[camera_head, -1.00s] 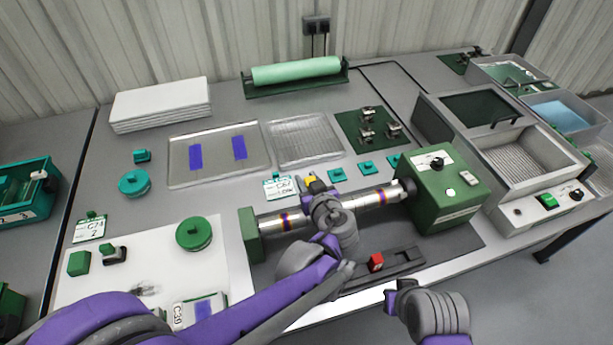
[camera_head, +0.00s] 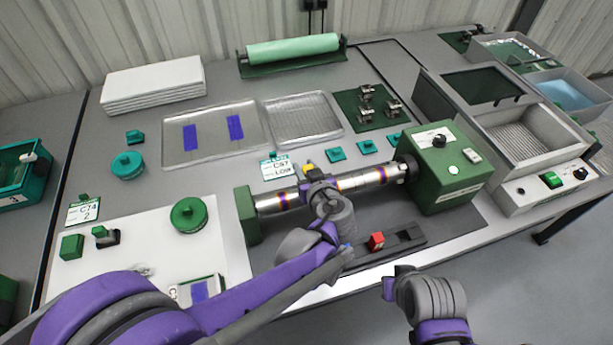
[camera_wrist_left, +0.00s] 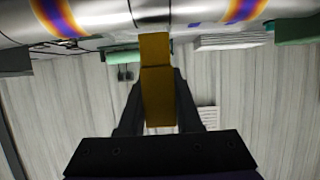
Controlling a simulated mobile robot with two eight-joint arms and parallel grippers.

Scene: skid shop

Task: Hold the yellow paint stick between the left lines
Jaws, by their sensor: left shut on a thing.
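My left gripper (camera_head: 318,182) is shut on the yellow paint stick (camera_head: 307,168), over the middle of a shiny metal bar (camera_head: 352,182) with purple-orange bands. In the left wrist view the stick (camera_wrist_left: 156,85) stands between the fingers, and its end meets the bar (camera_wrist_left: 100,14) in the picture. Two thin dark lines on the bar flank that end, the right one closer. A coloured band lies farther out on each side. I cannot tell if the stick touches the bar. My right gripper (camera_head: 390,284) is at the lower right, apart from everything; its jaws are unclear.
The bar runs between a green end block (camera_head: 246,215) and a green control box (camera_head: 443,172). A black rail with a red block (camera_head: 376,241) lies in front. Behind stand a label card (camera_head: 276,167) and trays (camera_head: 212,148). A white board (camera_head: 130,240) is at left.

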